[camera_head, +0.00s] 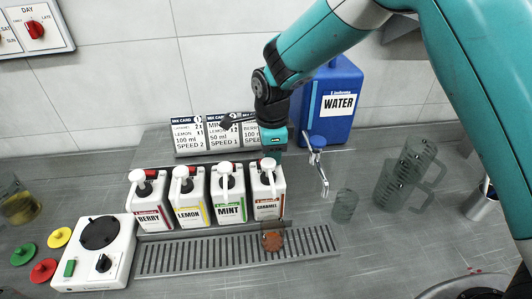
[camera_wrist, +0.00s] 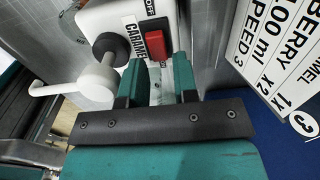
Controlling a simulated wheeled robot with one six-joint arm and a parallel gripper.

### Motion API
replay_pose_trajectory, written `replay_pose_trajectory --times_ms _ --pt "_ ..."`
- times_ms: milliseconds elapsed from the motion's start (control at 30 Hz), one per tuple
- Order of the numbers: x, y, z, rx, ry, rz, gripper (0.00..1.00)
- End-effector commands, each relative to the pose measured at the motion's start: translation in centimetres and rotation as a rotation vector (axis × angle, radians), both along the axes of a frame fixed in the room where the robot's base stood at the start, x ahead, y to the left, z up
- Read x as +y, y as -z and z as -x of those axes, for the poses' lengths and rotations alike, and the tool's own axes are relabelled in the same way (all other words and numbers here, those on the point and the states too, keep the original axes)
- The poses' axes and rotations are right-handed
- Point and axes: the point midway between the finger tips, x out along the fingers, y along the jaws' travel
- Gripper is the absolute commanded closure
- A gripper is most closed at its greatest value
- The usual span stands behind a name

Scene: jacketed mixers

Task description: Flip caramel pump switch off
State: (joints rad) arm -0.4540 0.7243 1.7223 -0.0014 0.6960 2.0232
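The caramel pump bottle (camera_head: 279,187) is white with a white pump head and stands at the right end of the row of bottles. In the wrist view its top (camera_wrist: 128,14) shows sideways, with the label, the pump head (camera_wrist: 96,76) and a red rocker switch (camera_wrist: 155,44) marked at one edge. My gripper (camera_wrist: 158,66) has two teal fingers with a gap between them, nothing held, and the tips are close to the switch. Contact cannot be told. In the head view my gripper (camera_head: 273,140) is just behind the bottle's top, its fingertips mostly hidden.
Berry (camera_head: 150,205), lemon (camera_head: 189,201) and mint (camera_head: 227,196) bottles stand close on the left. A cup with orange-brown contents (camera_head: 272,241) sits on the drip grate (camera_head: 200,256). Recipe cards (camera_head: 190,135) and a blue water container (camera_head: 330,118) stand behind.

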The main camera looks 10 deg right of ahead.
Motion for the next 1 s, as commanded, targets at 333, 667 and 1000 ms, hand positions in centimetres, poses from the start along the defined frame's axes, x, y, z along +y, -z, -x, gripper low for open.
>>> replay_pose_trajectory --times_ms 333,667,1000 --pt "0.02 1.34 0.01 -0.001 -0.001 -0.001 0.72" --pt "0.01 1.29 0.02 0.0 0.0 0.0 1.0" --pt "0.71 1.04 -0.05 -0.003 -0.007 0.226 1.0"
